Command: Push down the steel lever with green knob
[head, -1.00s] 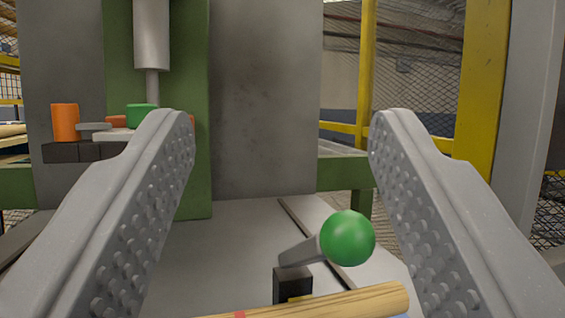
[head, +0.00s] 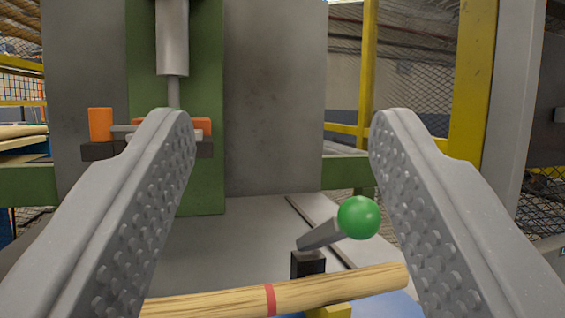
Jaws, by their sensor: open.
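The steel lever (head: 320,236) has a green ball knob (head: 358,217) at its upper end. It rises at a tilt to the right from a black block (head: 308,264) on the grey surface. My gripper (head: 280,118) is open and empty, its two studded fingers wide apart. The knob shows between the fingers, closer to the right one, and lower in the picture than the fingertips. I cannot tell how far beyond the fingertips it is.
A wooden rod (head: 225,302) with a red band lies across the near side of the lever, with a yellow piece (head: 328,311) under it. A green press frame (head: 205,90) stands behind. Orange blocks (head: 100,125) sit at left. A yellow post (head: 470,80) and mesh are at right.

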